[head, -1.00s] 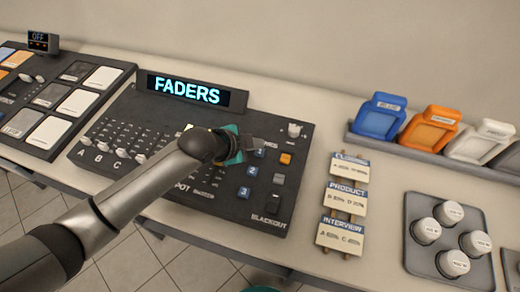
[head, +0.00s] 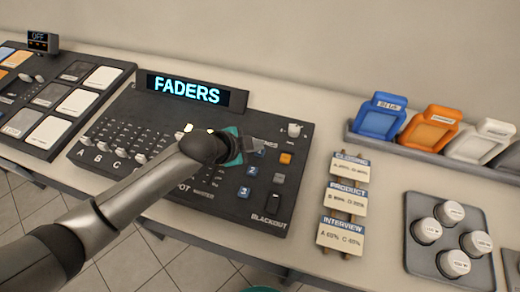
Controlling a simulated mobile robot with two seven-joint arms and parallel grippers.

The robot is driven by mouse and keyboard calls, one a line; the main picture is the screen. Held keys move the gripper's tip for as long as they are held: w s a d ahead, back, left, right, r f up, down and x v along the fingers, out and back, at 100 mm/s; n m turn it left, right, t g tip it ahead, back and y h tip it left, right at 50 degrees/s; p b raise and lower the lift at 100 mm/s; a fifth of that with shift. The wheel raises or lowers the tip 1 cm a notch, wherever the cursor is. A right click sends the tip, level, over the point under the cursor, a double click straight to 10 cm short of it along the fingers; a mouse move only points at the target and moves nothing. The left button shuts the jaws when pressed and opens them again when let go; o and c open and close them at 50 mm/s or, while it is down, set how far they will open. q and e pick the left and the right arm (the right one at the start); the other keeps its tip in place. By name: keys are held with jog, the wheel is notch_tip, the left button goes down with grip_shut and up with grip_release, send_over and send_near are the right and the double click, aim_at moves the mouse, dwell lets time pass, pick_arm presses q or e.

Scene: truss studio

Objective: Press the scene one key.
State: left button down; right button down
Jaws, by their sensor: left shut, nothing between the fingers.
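The lighting console (head: 140,115) lies on the table, with a display (head: 192,90) reading FADERS at its back. A column of blue numbered keys is on its right half. Key 2 (head: 252,171) and key 3 (head: 244,191) show clearly. The scene one key, at the top of that column, is mostly hidden by my left gripper (head: 257,146). That gripper is shut and empty, with its fingertips over the spot just above key 2. I cannot tell whether they touch the key. My right gripper is not in view.
An orange key (head: 286,158), a grey key (head: 279,178) and the blackout switch (head: 273,201) sit right of the blue keys. A cue-card rack (head: 342,203), a tray of white knobs (head: 416,205) and coloured filter frames (head: 379,117) stand farther right.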

aim_at(256, 153)
pick_arm(q)
jog(key=shift+f, duration=0.45)
dwell(0.5)
dwell(0.3)
jog(key=shift+r+p, duration=0.8)
jog(key=shift+r, duration=0.1)
notch_tip(256, 153, up, 5)
jog(key=p, duration=0.5)
dwell(0.5)
